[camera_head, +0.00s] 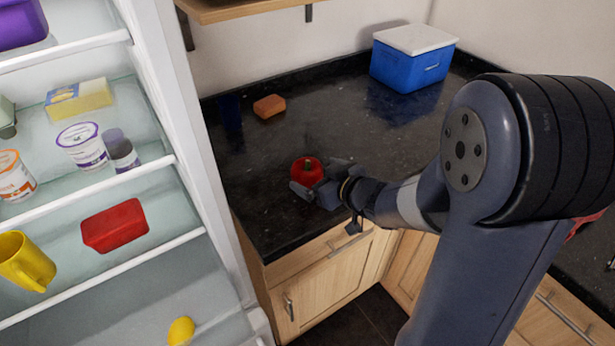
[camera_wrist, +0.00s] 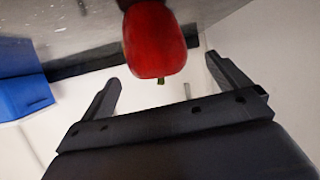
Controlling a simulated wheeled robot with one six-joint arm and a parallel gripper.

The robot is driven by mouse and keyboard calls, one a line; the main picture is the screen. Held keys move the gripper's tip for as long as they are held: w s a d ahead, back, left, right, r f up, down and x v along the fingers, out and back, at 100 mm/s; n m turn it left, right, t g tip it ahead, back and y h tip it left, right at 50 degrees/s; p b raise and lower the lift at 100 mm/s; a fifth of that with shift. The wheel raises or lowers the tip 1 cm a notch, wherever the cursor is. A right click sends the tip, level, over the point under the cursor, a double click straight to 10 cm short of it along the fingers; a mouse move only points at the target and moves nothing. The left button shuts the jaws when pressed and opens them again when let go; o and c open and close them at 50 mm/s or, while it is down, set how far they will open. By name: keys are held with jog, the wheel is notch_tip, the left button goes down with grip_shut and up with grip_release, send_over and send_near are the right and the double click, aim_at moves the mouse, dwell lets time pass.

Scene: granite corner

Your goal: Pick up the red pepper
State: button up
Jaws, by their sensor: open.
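The red pepper (camera_head: 307,171) sits on the black granite counter (camera_head: 335,125), near its front edge, with a green stem on top. My gripper (camera_head: 312,186) is at the pepper, low over the counter. In the wrist view the pepper (camera_wrist: 154,42) shows at the top centre, upside down in the picture. The two dark fingers (camera_wrist: 163,90) are spread apart, and the pepper lies ahead of and between them. I cannot tell whether either finger touches it. Part of the pepper's lower front is hidden by my gripper in the head view.
An orange sponge-like block (camera_head: 269,106) and a dark blue cup (camera_head: 230,111) stand behind the pepper. A blue cooler with a white lid (camera_head: 412,62) is at the back. An open fridge (camera_head: 175,150) with several items stands at left. The counter's middle is clear.

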aim_at(306, 169)
jog(key=shift+x, duration=2.85)
jog(key=shift+d+f, duration=0.1)
jog(key=shift+d, duration=0.05)
jog(key=shift+c, duration=0.5)
jog(key=c, duration=1)
jog(key=shift+o, duration=0.2)
